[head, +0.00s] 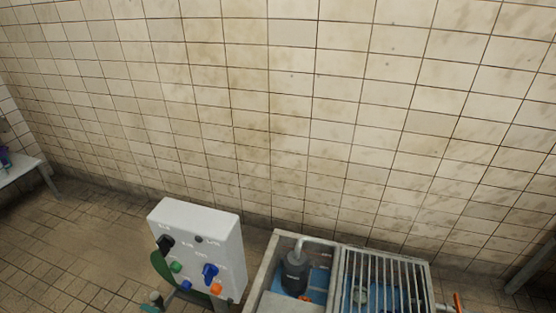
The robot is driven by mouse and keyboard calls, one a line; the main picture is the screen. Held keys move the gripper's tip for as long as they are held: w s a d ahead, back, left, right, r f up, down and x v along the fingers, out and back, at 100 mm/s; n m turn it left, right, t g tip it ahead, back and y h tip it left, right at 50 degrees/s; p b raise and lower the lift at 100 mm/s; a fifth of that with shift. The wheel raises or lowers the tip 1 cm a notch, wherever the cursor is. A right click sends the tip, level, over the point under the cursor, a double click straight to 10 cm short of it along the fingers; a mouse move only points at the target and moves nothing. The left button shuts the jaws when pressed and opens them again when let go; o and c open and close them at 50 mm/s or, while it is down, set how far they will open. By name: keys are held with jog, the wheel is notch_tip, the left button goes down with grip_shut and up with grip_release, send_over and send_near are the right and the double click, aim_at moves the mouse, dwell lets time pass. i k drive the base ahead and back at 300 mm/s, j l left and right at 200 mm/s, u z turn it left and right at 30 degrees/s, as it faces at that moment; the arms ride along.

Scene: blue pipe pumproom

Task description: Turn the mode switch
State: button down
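A light grey control box (200,222) stands at the bottom, left of the middle, in the head view. Its front carries a black knob (165,243) at the upper left and a blue knob (210,271) at the lower right. A green button (176,267), an orange button (216,288) and a small blue part (186,285) sit around them. A small dark round spot (198,239) is near the top. The labels are too small to read, so I cannot tell which knob is the mode switch. My gripper is not in view.
Right of the box is a walled basin (262,275) with a dark pump (295,272) and a metal grate (385,268). A dark green curved thing (160,266) is at the box's left edge. A bench (20,168) stands far left. Tiled floor (80,235) is clear left of the box.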

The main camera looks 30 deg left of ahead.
aim_at(210, 270)
jog(key=u, duration=1.6)
jog(key=k+j+z, duration=0.15)
jog(key=j, duration=0.25)
jog(key=i, duration=0.05)
